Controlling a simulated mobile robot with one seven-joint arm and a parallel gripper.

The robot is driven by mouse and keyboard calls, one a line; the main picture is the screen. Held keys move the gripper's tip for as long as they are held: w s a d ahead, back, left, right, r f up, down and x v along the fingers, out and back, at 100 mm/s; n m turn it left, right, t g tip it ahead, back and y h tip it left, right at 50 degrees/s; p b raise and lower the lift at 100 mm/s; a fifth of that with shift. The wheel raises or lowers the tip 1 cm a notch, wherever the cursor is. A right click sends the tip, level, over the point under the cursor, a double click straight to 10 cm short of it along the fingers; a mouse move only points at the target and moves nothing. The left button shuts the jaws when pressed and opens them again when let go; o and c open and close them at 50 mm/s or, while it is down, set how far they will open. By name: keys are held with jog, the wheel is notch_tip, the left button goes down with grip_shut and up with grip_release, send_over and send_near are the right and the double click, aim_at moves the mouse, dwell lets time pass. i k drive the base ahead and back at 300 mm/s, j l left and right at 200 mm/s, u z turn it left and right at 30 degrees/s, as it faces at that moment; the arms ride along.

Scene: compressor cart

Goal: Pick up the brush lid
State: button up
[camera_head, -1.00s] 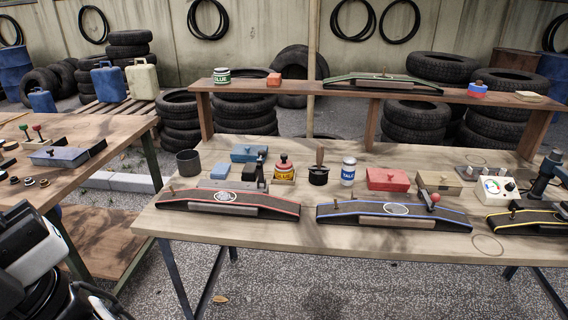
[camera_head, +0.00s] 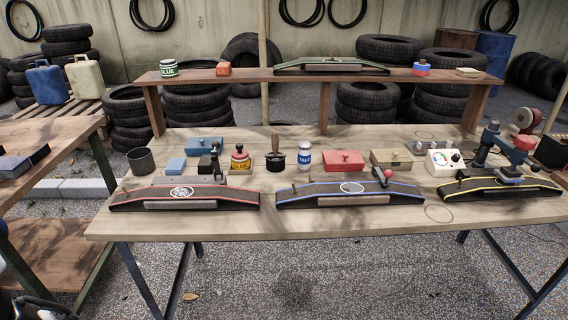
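A red and yellow tin (camera_head: 240,163) with a dark red knobbed lid (camera_head: 240,148) stands upright at the back middle of the bench. To its right is a small black pot (camera_head: 275,162) with an upright wooden handle (camera_head: 275,143) rising from it. I cannot tell for sure which of these tops is the brush lid; both sit in place on their containers. My gripper is not in view. Only a small dark part, likely of my arm, shows at the bottom left corner.
The bench (camera_head: 330,228) has a clear front strip. Red-edged (camera_head: 130,202), blue-edged (camera_head: 290,198) and yellow-edged (camera_head: 455,198) dark stands line its front. A white TALC tin (camera_head: 304,158) and red box (camera_head: 343,161) are right of the pot. A raised shelf (camera_head: 240,77) spans behind.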

aim_at(240, 154)
jog(key=i+j+z, duration=0.1)
jog(key=j, duration=0.25)
jog(key=i+j, duration=0.15)
jog(key=j, duration=0.15)
jog(key=i+j+z, duration=0.25)
jog(key=i+j, duration=0.55)
jog(key=i, duration=0.5)
